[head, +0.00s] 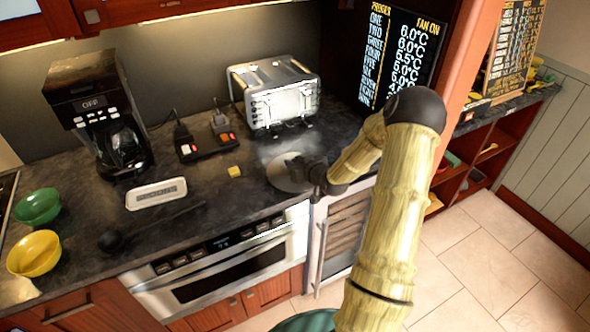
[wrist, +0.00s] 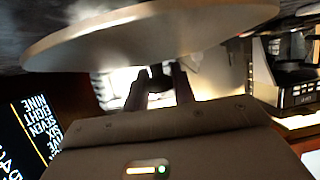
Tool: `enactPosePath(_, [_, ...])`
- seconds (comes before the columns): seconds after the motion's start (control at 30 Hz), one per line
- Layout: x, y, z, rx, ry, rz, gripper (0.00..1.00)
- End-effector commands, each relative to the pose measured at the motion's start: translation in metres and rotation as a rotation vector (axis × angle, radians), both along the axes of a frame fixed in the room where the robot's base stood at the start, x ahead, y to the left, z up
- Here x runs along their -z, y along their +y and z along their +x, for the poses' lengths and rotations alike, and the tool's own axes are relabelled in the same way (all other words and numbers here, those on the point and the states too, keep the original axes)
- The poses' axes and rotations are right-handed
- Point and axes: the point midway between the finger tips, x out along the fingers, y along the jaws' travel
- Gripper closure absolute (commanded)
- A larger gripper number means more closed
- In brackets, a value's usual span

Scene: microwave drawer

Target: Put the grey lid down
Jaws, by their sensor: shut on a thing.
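The grey lid (head: 284,173) is a flat round disc at the counter's front right, in front of the toaster. In the wrist view the lid (wrist: 120,38) spans the top, seen nearly edge-on. My gripper (head: 316,172) is at the lid's right side in the head view and hides part of it. In the wrist view the fingers of my gripper (wrist: 160,92) are shut on a small dark knob in the middle of the lid. The lid is close to the dark counter (head: 245,198); I cannot tell whether it touches.
A toaster (head: 283,103) stands behind the lid. A small yellow block (head: 234,171) lies left of it. A white tray (head: 156,194), a black ladle (head: 112,240), a coffee maker (head: 95,110) and green (head: 38,206) and yellow (head: 34,253) bowls are further left. The counter's front edge is close.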

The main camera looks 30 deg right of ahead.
Motion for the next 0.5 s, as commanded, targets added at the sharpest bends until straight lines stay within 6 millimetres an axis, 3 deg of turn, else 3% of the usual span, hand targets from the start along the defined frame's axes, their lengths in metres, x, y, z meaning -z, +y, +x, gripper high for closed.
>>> enactPosePath(0.3, [-0.056,0.000,0.000,0.000,-0.004,-0.003,1.00])
enactPosePath(0.5, [-0.071,0.000,0.000,0.000,-0.002,0.000,1.00])
